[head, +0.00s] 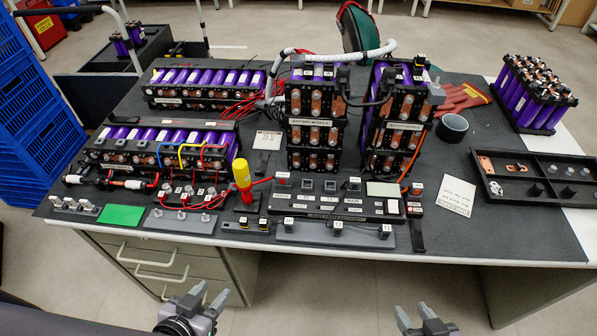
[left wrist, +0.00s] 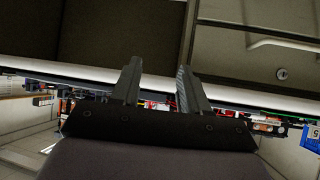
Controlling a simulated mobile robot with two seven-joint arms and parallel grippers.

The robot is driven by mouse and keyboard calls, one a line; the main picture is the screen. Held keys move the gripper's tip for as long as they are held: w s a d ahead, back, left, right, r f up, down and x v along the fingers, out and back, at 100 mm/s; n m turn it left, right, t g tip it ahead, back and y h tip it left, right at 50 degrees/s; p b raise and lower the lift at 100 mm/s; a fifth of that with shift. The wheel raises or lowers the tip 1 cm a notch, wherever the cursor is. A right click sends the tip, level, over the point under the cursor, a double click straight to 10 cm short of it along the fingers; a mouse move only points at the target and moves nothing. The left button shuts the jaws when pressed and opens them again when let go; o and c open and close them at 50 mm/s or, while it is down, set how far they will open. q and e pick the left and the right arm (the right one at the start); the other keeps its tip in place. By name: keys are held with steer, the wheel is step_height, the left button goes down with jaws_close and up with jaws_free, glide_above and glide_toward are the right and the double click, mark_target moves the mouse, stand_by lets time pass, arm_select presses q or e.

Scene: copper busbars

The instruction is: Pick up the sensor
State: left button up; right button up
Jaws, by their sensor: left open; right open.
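No part in view can be told for certain as the sensor. Small black parts with white tags (head: 338,227) stand in a row on a grey strip (head: 310,235) at the table's front edge. Red-wired metal parts (head: 181,214) lie on another grey plate to their left. My left gripper (head: 207,297) is open and empty, below and in front of the table edge. In the left wrist view its two fingers (left wrist: 158,75) are apart with nothing between them. My right gripper (head: 413,315) is open and empty at the bottom, also short of the table.
The dark table (head: 520,225) carries purple battery modules (head: 315,118), a yellow-handled tool (head: 241,176), a green pad (head: 120,215), a cup (head: 452,129) and a black tray (head: 540,177). Drawers (head: 150,262) are under its front left. Blue crates (head: 25,120) stand at far left.

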arm_select(q)
steer(key=w+d+r+m+t+h, duration=0.2)
steer(key=w+d+r+m+t, duration=0.1)
steer(key=w+r+m, duration=0.25)
steer(key=w+d+r+m+t+h, duration=0.2)
steer(key=w+r+m+t+h, duration=0.1)
steer(key=w+r+m, duration=0.3)
steer(key=d+r+m+g+h, duration=0.8)
steer(key=d+r+m+h, duration=0.25)
steer(key=m, duration=1.05)
steer(key=m+g+y+b, duration=0.2)
steer(key=m+g+y, duration=0.9)
steer(key=m, duration=0.8)
glide_toward(242, 220)
steer(key=s+d+t+y, duration=0.2)
steer(key=shift+w+d+f+p, duration=0.15)
steer(key=shift+f+p, duration=0.15)
steer(key=shift+f, duration=0.3)
steer(key=p+x, duration=0.1)
steer(key=x, duration=0.4)
steer(key=shift+d+f, duration=0.2)
steer(key=shift+d, duration=0.1)
steer(key=shift+d+f, duration=0.15)
steer(key=shift+f, duration=0.25)
